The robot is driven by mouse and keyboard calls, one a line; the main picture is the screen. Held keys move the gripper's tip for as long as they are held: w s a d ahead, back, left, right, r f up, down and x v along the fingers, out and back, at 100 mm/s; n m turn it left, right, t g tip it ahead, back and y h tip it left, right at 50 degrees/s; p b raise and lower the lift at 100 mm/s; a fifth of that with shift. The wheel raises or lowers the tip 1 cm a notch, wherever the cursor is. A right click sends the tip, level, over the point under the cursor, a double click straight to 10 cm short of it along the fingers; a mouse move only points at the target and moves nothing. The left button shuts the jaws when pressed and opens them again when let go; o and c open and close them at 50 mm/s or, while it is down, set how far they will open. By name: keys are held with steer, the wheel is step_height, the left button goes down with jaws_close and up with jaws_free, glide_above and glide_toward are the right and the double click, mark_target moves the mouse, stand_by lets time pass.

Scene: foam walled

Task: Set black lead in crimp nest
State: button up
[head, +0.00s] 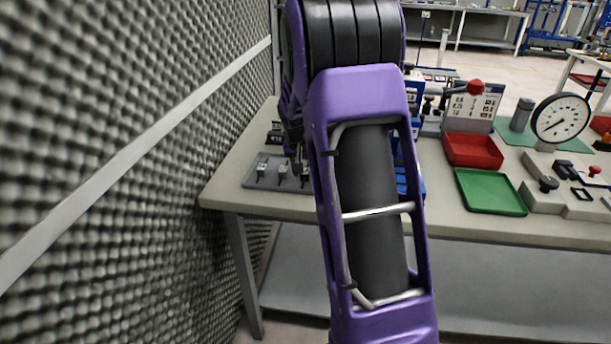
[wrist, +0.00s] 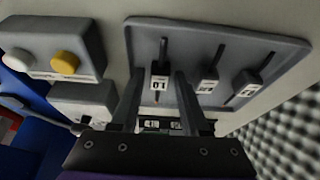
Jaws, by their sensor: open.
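A grey tray (wrist: 290,45) holds several dark leads with white tags; the tray also shows at the table's left end in the head view (head: 250,183). The lead tagged 01 (wrist: 159,82) lies between the fingers of my gripper (wrist: 160,74). My gripper is open, with one finger on each side of it; I cannot tell whether they touch it. A second lead (wrist: 209,80) and a third lead (wrist: 247,84) lie to its right. Their colours are hard to tell apart. I cannot make out the crimp nest.
A grey box with white and yellow buttons (wrist: 65,62) stands left of the tray in the wrist view. A red bin (head: 473,150), a green tray (head: 490,192) and a dial gauge (head: 561,118) are on the table to the right. A foam wall (head: 130,130) borders the left side.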

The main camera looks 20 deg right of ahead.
jaws_close()
